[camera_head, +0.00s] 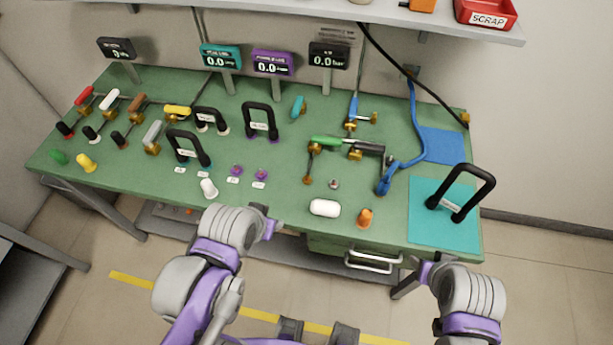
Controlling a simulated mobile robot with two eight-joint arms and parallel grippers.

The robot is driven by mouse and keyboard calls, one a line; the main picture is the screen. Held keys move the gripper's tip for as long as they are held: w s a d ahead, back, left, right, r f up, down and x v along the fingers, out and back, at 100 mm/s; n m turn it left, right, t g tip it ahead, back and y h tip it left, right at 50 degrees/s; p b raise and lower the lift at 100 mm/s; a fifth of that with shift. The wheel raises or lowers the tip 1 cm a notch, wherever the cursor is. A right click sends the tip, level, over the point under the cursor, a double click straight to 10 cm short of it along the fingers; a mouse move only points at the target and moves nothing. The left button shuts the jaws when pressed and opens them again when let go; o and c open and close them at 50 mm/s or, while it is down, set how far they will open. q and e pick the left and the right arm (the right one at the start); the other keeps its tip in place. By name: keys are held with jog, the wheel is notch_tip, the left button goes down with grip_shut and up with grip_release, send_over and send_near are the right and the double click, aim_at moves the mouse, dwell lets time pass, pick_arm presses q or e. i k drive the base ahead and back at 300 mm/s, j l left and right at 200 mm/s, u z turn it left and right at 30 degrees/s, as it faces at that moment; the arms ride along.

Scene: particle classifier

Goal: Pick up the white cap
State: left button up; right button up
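A small white cap (208,187) stands on the green bench near its front edge, left of centre. It looks like the yellow cap (86,163) and the orange cap (365,218) on the same bench. My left gripper (269,228) is at the bench's front edge, to the right of and nearer than the white cap, apart from it. My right gripper (408,283) is in front of the bench at the right, far from the cap. Both grippers are small and partly hidden by their own arms, so their finger openings are unclear. Neither visibly holds anything.
A white rounded cylinder (325,208) lies near the front edge. Black handles (187,149) and purple knobs (236,170) stand behind the cap. A green cap (57,157) is at far left. A teal mat (428,228) with a black handle covers the right front.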

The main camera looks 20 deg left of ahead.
aim_at(209, 189)
jog(key=j+u, duration=0.15)
jog(key=u, duration=1.5)
jog(key=i+j+u, duration=0.25)
jog(key=i, duration=0.15)
